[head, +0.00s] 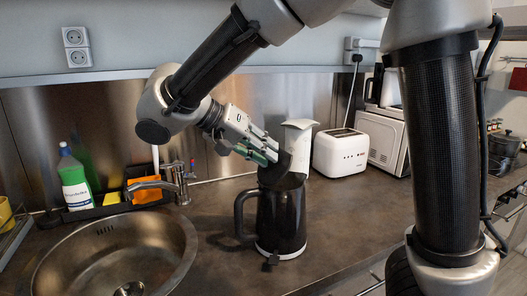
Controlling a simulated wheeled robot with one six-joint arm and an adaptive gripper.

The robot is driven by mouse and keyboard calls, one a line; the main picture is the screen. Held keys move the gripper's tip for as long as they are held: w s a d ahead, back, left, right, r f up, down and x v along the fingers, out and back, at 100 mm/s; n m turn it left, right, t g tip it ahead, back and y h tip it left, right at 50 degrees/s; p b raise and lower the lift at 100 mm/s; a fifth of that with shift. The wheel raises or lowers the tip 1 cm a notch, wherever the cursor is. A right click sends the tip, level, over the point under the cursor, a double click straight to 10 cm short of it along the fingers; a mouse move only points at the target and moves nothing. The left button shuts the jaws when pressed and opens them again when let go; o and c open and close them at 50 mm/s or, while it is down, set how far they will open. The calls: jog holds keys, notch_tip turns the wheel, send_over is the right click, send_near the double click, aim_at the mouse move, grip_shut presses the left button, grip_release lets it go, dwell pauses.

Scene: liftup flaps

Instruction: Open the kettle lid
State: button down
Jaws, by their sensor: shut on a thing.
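The kettle (282,222) stands upright on the counter. It has a dark body, a pale base ring and a black handle (241,214) on its left. A dark, tilted flap (273,173), which looks like the lid, stands at the kettle's top on the handle side. A white upright piece (301,142) rises behind and to the right of it; I cannot tell whether it is part of the lid or of the spout. My gripper (273,155) reaches in from the upper left and is shut on the lid's upper edge. The fingertip contact is partly hidden.
A round sink (115,255) with a faucet (172,184) lies to the left, near a green-white bottle (75,185) and an orange sponge (146,190). A white toaster (341,152) stands behind right of the kettle. Counter right of the kettle is clear.

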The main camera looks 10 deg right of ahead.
jog(key=c, duration=1.3)
grip_release()
jog(key=v, duration=1.2)
